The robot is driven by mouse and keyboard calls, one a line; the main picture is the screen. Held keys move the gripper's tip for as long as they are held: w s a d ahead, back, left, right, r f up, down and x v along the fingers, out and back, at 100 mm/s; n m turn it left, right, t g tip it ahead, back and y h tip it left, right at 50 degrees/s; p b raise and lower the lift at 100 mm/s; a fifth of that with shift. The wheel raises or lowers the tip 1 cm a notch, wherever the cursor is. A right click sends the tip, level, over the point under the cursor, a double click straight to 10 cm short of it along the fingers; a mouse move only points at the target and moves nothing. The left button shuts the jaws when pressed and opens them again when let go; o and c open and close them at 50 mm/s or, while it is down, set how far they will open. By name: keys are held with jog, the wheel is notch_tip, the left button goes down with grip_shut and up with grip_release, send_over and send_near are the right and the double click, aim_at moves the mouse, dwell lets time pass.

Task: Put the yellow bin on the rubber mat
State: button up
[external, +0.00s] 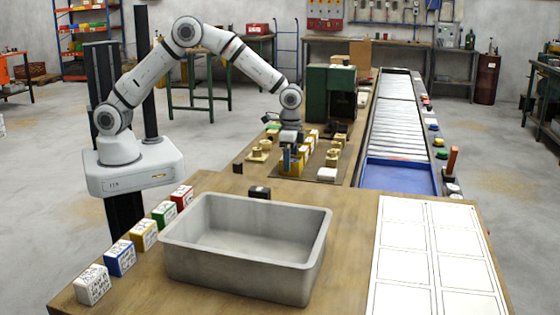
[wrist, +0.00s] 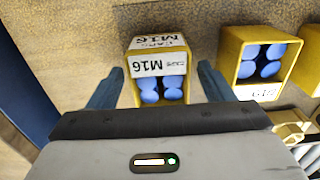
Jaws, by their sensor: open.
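A yellow bin (wrist: 157,64) labelled M16, with blue round-ended pieces inside, lies between my fingers in the wrist view. My gripper (wrist: 159,85) is open, with one finger on each side of the bin and a gap visible at the sides. In the external view my gripper (external: 291,152) points down at the bins on the bench, and its fingers partly hide the yellow there. A dark flat mat (external: 312,178) lies under the bins; I cannot tell whether it is rubber.
A second yellow bin (wrist: 262,55) stands close to the right of my gripper, with brass parts (wrist: 289,125) nearby. A grey metal tub (external: 245,255) and a white sheet (external: 435,255) occupy the front bench. A green machine (external: 330,92) and conveyor (external: 393,115) stand behind.

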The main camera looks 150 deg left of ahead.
notch_tip(320, 180, up, 11)
dwell(0.3)
jog(key=shift+d, duration=0.1)
jog(key=w+d+r+m, duration=0.1)
jog(key=w+d+r, duration=0.15)
jog(key=d, duration=0.65)
jog(key=w+d+r+m+t, duration=0.1)
jog(key=d+r+m, duration=0.15)
jog(key=d, duration=0.65)
jog(key=w+d+r+m, duration=0.15)
jog(key=d+r, duration=0.25)
jog(key=d, duration=0.5)
jog(key=s+d+m, duration=0.1)
jog(key=s+d, duration=0.3)
jog(key=d, duration=0.3)
jog(key=s+d+f+m+t, duration=0.1)
jog(key=s+d, duration=0.4)
jog(key=d, duration=0.3)
jog(key=s+d+f+m, duration=0.1)
jog(key=s+d+m, duration=0.1)
jog(key=s+d, duration=0.3)
jog(key=d, duration=0.3)
jog(key=shift+d+t, duration=0.25)
jog(key=shift+t, duration=0.05)
